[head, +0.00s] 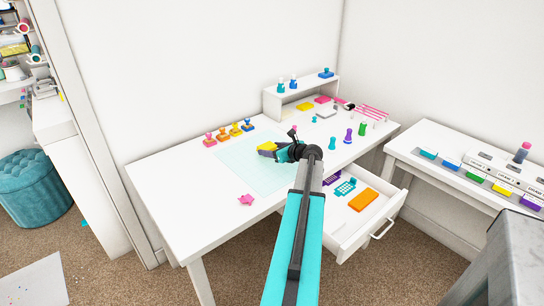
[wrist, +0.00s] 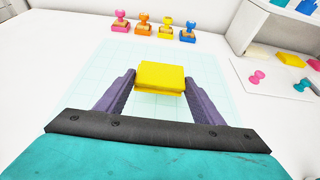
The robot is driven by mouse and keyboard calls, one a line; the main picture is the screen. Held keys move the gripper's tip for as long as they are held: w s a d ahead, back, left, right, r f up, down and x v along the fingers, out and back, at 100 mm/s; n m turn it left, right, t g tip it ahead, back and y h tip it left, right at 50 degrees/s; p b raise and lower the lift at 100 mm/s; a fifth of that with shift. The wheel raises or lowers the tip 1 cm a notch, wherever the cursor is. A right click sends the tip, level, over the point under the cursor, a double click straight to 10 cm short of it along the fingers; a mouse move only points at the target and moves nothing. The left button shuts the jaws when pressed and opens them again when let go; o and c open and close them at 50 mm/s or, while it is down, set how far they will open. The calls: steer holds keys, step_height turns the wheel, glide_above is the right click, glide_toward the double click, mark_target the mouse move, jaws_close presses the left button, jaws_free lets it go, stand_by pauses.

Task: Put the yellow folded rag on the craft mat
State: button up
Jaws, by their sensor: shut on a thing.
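The yellow folded rag (wrist: 160,76) is between the fingertips of my gripper (wrist: 160,84), which is shut on it. In the head view the rag (head: 267,147) shows at the end of my gripper (head: 272,149), over the pale teal craft mat (head: 245,175). The mat, with its grid lines, also lies under and around the rag in the wrist view (wrist: 82,82). I cannot tell whether the rag touches the mat or is held just above it. My arm hides the mat's right part in the head view.
Several stamps (head: 235,130) stand along the mat's back edge. A pink crumpled piece (head: 246,199) lies at its front.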

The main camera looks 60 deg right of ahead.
mark_target(272, 161)
steer(key=shift+f, duration=1.75)
steer(key=shift+f, duration=0.15)
steer(key=o, duration=1)
steer(key=shift+s+r, duration=0.15)
steer(key=shift+r, duration=0.05)
steer(key=v, duration=1.1)
steer(key=shift+s+a+r+b, duration=0.2)
steer(key=shift+s+b, duration=0.1)
steer(key=shift+b, duration=0.05)
